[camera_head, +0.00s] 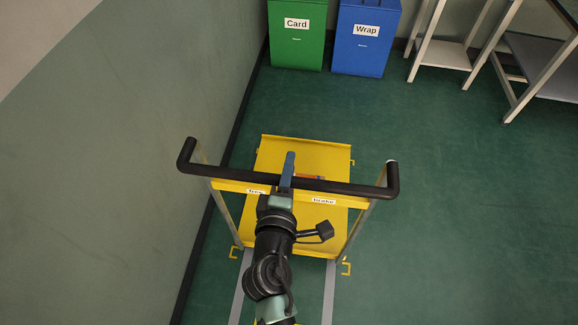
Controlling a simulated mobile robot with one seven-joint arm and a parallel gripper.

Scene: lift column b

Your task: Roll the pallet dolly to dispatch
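The yellow pallet dolly (275,151) stands on the green floor beside the left wall. Its black push handle (345,188) runs across the near side, with bent ends on two posts. A yellow strip below the handle bears a label partly hidden by my arm, apparently "free", and a "brake" label (323,201). A small orange-red part (310,177) shows just behind the handle. My gripper (289,162) with blue fingers reaches over the middle of the handle. The view from behind hides the finger gap, so I cannot tell whether it grips the bar.
A green "Card" bin (296,45) and a blue "Wrap" bin (364,50) stand at the back wall. White-legged tables (510,65) stand at the back right. Pale floor lines (329,290) run towards the dolly. The floor to the right is clear.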

